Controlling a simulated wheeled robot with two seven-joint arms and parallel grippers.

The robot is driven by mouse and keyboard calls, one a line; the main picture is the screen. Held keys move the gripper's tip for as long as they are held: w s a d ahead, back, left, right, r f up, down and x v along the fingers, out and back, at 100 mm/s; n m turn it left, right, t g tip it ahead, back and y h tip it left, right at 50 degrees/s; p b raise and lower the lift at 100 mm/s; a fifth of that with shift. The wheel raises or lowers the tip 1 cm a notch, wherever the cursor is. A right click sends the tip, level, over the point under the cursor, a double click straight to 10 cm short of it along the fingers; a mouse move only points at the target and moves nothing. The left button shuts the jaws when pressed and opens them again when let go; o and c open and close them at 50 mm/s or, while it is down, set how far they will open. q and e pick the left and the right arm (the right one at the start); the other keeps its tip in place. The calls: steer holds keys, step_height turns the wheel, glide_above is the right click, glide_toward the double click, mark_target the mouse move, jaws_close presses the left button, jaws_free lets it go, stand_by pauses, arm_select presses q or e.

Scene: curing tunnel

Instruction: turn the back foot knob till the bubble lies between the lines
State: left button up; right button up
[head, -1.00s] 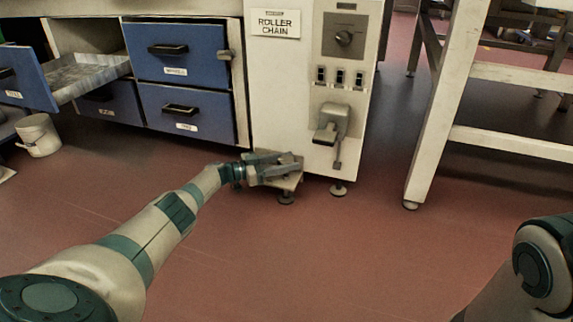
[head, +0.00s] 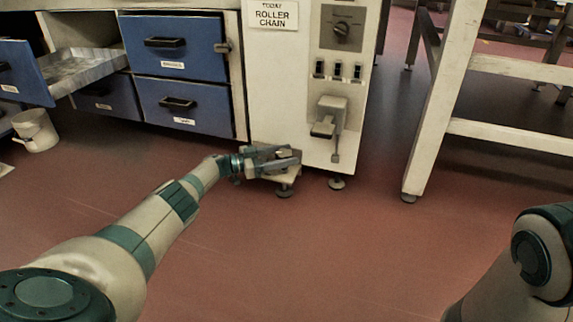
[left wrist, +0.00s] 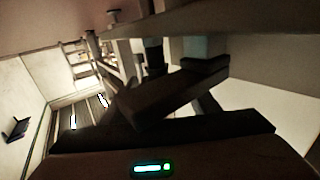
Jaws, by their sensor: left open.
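My left gripper (head: 284,157) is open at the low front left corner of the white machine cabinet (head: 280,90). Its fingers lie over a small plate (head: 290,177) that juts out near the floor. A dark foot (head: 285,190) shows under this plate, and another foot (head: 337,183) stands to its right. I cannot make out the back foot knob; the gripper and plate may hide it. In the left wrist view a green vial (left wrist: 152,168) glows at the bottom edge, with a pale bar inside. It is too small to read the bubble against the lines. My right gripper is out of view.
Blue drawers (head: 175,48) stand left of the cabinet, one pulled out (head: 25,75). A lever box (head: 329,117) sticks out of the cabinet front above the feet. A white bench leg (head: 425,140) stands to the right. The red floor in front is clear.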

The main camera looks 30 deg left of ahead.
arm_select(q)
steer(key=shift+r+n+t+y+p, duration=0.1)
steer(key=shift+n+t+y+p, duration=0.2)
steer(key=shift+y, duration=0.1)
steer(key=shift+a+r+n+t+y+p, duration=0.1)
steer(key=shift+n+t+y+p, duration=1.1)
steer(key=shift+n+y+p, duration=0.6)
steer(key=n+y+p, duration=0.1)
steer(key=y, duration=0.2)
steer(key=shift+t, duration=0.4)
steer(key=n+y, duration=0.2)
steer(key=shift+f+t+y, duration=0.2)
steer(key=shift+t+y, duration=0.1)
steer(key=shift+y, duration=0.1)
steer(key=n+y, duration=0.3)
steer(key=y, duration=0.2)
steer(key=n+g+y, duration=0.1)
steer(key=n+y, duration=0.1)
steer(key=shift+w+r+y, duration=0.1)
steer(key=shift+y, duration=0.3)
steer(key=shift+n+g+y+p, duration=0.35)
steer(key=shift+n+g+y, duration=0.35)
steer(key=shift+y, duration=0.4)
steer(key=shift+n+y, duration=0.4)
